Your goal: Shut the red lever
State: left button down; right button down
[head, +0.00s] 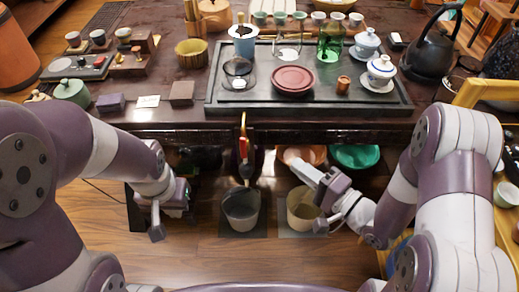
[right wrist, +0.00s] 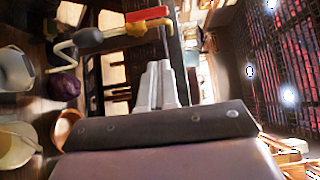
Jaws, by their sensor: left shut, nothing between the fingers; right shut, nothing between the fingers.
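The red lever (head: 243,147) sits on a tap at the front edge of the tea table, above a grey bucket (head: 241,209). In the right wrist view the red lever (right wrist: 147,14) shows near the top, alongside a brass-coloured part and a pale curved spout (right wrist: 62,52). My right gripper (head: 297,165) is shut and empty, to the right of the tap and apart from it. Its shut fingers (right wrist: 157,85) show below the lever in the right wrist view. My left gripper (head: 157,232) is shut and empty, low at the left, away from the tap.
The dark tea table (head: 190,119) carries a tray (head: 220,105) with a brown tea cake (head: 292,80), cups and a glass. A cream bucket (head: 303,208) stands right of the grey one. A green bowl (head: 355,155) is under the table edge. Wooden floor is clear in front.

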aim_at(243, 141)
jog(key=w+a+b, duration=0.2)
jog(key=w+a, duration=0.3)
jog(key=a, duration=0.4)
jog(key=shift+w+a, duration=0.3)
jog(key=shift+a, duration=0.05)
jog(key=a+r+n+g+h+p, duration=0.1)
jog(key=p, duration=0.4)
jog(key=a+r+n+g+h+p, duration=0.1)
jog(key=n+h+p, duration=0.1)
jog(key=p, duration=0.3)
jog(key=shift+a+r, duration=0.15)
jog(key=shift+a, duration=0.1)
jog(key=a+n+h+p, duration=0.1)
jog(key=h+p, duration=0.1)
jog(key=p, duration=0.1)
jog(key=a+f+n+g+h+p, duration=0.1)
jog(key=a+n+h+p, duration=0.1)
jog(key=h+p, duration=0.1)
jog(key=a+f+n+h+p, duration=0.1)
jog(key=h+p, duration=0.1)
jog(key=p, duration=0.1)
jog(key=shift+a+n+g+h, duration=0.3)
jog(key=shift+a+n, duration=0.05)
jog(key=shift+n, duration=0.05)
jog(key=shift+r, duration=0.15)
